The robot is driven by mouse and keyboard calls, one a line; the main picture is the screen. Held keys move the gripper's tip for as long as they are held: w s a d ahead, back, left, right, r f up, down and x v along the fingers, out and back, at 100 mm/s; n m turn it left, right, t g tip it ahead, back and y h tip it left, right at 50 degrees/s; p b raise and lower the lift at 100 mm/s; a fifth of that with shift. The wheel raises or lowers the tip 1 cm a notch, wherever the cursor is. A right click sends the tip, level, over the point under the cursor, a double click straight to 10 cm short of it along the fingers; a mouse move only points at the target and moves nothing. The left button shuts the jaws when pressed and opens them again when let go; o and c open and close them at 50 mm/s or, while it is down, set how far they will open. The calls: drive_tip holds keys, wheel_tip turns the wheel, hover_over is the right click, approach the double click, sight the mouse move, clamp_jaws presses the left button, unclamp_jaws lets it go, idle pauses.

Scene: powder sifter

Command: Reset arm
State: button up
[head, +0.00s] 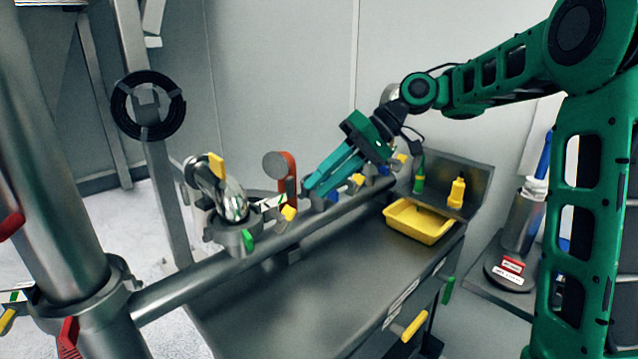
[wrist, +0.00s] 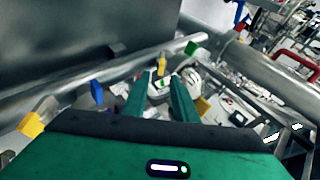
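My green arm reaches in from the right in the head view. My gripper (head: 308,190) points left and down, above the metal pipe and close to the red-orange handle (head: 289,172). In the wrist view my gripper (wrist: 162,80) shows two teal fingers spread apart with a gap between them. Nothing is seen held between the fingers. A small yellow handle (wrist: 162,66) shows just beyond the gap. I cannot tell from these views whether a finger touches the red-orange handle.
A yellow tray (head: 418,222) and a yellow bottle (head: 456,193) stand at the table's far right. A curved metal fitting (head: 232,203) stands left of my gripper. A large upright column (head: 50,170) fills the left.

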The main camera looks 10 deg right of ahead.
drive_tip(key=s+d+f+m+t+h, duration=0.1)
drive_tip(key=s+d+f+m+h, duration=0.25)
drive_tip(key=d, duration=0.45)
drive_tip(key=s+d+f+m+t+h, duration=0.25)
drive_tip(key=s+d+f, duration=0.2)
drive_tip(key=d, duration=0.45)
drive_tip(key=s+d+f+m+g+h, duration=0.1)
drive_tip(key=s+d+f+m, duration=0.1)
drive_tip(key=s+d, duration=0.4)
drive_tip(key=s+d+f+m+g+h, duration=0.2)
drive_tip(key=s+d+f+m, duration=0.1)
drive_tip(key=s, duration=1.3)
drive_tip(key=d+f, duration=0.1)
drive_tip(key=d, duration=0.1)
drive_tip(key=shift+s+d, duration=0.3)
drive_tip(key=shift+d, duration=0.05)
